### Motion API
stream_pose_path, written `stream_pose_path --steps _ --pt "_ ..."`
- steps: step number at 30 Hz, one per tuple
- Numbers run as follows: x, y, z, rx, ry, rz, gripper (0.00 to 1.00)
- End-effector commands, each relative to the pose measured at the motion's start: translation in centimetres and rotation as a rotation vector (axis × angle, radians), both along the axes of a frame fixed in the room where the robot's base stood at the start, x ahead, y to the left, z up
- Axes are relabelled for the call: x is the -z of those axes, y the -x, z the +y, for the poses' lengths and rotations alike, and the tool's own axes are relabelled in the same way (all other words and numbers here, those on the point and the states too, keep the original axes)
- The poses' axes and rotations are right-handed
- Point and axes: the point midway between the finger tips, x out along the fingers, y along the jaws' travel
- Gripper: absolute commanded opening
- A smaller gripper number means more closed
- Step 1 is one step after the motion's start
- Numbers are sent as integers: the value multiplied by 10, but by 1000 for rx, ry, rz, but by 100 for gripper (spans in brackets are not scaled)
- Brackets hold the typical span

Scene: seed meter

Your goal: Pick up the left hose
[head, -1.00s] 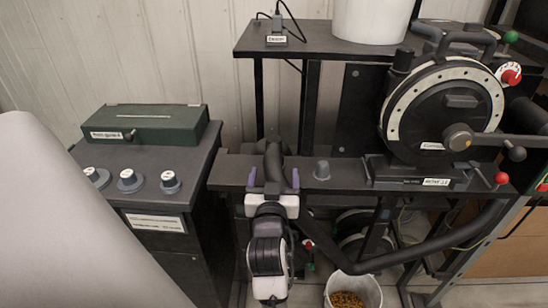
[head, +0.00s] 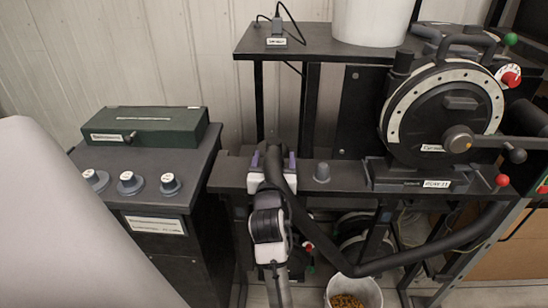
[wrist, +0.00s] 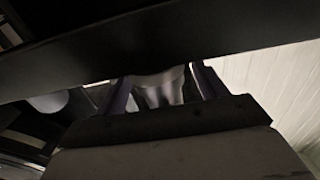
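A thick black hose (head: 318,240) runs from the left part of the dark rail down to a low bend above the white bucket. Its upper end shows between the purple fingers of my gripper (head: 273,160) in the head view. The fingers stand apart on either side of it, and I cannot tell whether they touch it. In the wrist view my gripper (wrist: 163,88) is also spread, with a pale grey ribbed shape between the fingers. A broad dark bar crosses that view; I cannot tell whether it is hose or rail.
A grey cap (head: 322,172) stands on the dark rail just right of my gripper. A round dial machine (head: 445,115) is at the right. A black cabinet with knobs and a green box (head: 145,127) is at the left. A white bucket (head: 353,291) holds orange grains below.

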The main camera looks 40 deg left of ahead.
Motion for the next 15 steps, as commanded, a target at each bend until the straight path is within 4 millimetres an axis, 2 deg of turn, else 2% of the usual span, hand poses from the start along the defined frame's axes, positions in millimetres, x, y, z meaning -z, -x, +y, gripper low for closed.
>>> stream_pose_path --steps 1,10,15 --pt "0 0 0 0 0 0 64" --pt "0 0 0 0 0 0 25" --pt "-1 0 0 0 -1 -2 23"
